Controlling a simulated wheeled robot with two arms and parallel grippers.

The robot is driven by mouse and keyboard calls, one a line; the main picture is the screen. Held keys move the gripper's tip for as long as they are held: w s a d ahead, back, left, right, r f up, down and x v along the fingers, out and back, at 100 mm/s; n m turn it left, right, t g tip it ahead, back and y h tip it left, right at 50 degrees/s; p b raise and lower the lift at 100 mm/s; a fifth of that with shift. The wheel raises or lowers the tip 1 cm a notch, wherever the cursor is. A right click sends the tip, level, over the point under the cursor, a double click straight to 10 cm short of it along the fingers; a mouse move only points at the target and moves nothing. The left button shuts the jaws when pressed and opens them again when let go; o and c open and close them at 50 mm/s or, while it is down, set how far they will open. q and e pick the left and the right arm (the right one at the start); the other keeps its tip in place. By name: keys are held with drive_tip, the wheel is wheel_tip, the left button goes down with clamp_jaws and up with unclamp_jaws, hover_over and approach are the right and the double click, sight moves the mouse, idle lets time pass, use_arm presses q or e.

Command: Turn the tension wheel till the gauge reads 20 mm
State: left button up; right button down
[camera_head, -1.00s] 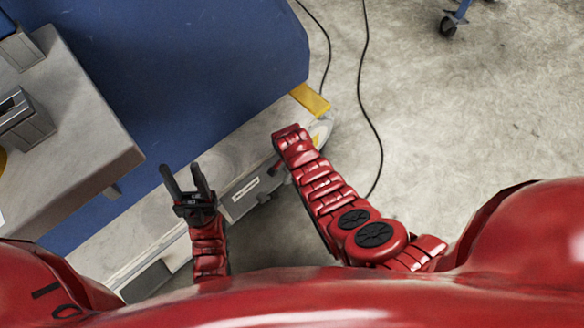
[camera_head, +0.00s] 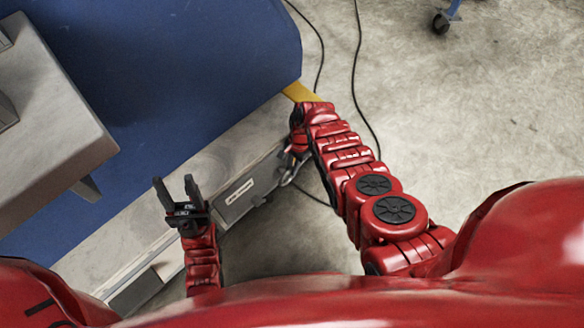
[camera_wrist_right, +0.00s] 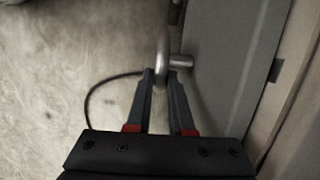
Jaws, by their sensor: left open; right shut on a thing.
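The tension wheel (camera_wrist_right: 163,45) shows edge-on in the right wrist view as a grey metal ring with a short peg (camera_wrist_right: 181,61) sticking out to the right. My right gripper (camera_wrist_right: 161,76) is shut on the wheel's rim, one finger on each side. In the head view my right gripper (camera_head: 289,172) is by the right end of a grey housing with a white label (camera_head: 240,192); the wheel is hard to make out there. My left gripper (camera_head: 178,187) is open and empty, left of the housing. I cannot make out the gauge in either view.
A large blue machine body (camera_head: 190,70) fills the upper left, with a grey block (camera_head: 50,120) at the far left. A yellow piece (camera_head: 301,93) sits near my right forearm. Black cables (camera_head: 356,85) lie on the floor.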

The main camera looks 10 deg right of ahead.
idle(0.4)
drive_tip(key=c, duration=0.8)
unclamp_jaws()
drive_tip(key=p+v, duration=1.2)
drive_tip(key=v, duration=0.5)
drive_tip(key=shift+r, duration=0.2)
